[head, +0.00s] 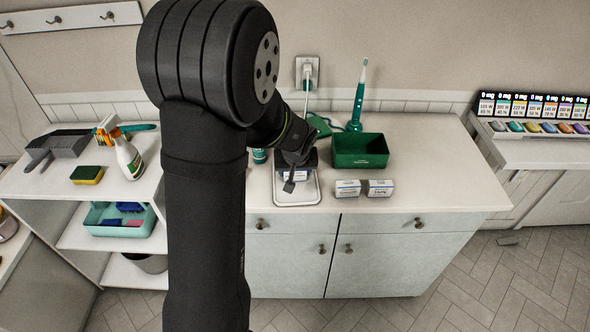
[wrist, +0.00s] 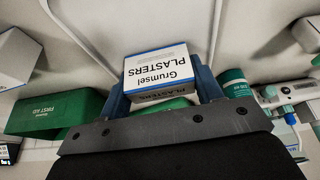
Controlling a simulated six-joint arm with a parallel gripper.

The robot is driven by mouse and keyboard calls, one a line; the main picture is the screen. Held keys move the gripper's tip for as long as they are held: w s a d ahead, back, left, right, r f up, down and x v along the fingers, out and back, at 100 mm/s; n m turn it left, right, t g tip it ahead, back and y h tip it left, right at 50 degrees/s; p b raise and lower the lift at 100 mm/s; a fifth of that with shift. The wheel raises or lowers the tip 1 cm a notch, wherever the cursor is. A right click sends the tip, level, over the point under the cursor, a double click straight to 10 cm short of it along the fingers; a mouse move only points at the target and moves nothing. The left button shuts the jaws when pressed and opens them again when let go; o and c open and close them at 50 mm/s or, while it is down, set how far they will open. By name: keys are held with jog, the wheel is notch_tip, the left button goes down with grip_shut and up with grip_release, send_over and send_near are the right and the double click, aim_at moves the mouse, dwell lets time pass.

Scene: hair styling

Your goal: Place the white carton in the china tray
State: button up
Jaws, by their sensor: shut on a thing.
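My gripper (wrist: 163,90) is shut on a white carton (wrist: 158,68) printed "Grumsel PLASTERS", with one blue-grey finger on each side of it. In the head view my gripper (head: 297,170) is over the china tray (head: 306,195), a shallow white tray with a raised rim on the counter. Only a little of the carton shows there, below the fingers. Pale rim lines of the tray run on both sides of the carton in the wrist view. I cannot tell whether the carton touches the tray floor.
Two more white cartons (head: 347,188) (head: 380,188) lie right of the tray. A green first aid box (head: 360,151) stands behind them, with an electric toothbrush (head: 358,98) behind it. A green-labelled tub (head: 260,155) is just left of the tray. The counter's right end is clear.

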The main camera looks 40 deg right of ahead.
jog(key=shift+f, duration=0.2)
jog(key=o, duration=0.9)
jog(key=shift+o, duration=0.2)
jog(key=shift+r, duration=0.1)
jog(key=v, duration=1.2)
jog(key=shift+r, duration=0.15)
jog(key=x, duration=1.2)
jog(key=shift+f, duration=0.2)
jog(key=shift+r, duration=0.15)
jog(key=shift+r, duration=0.15)
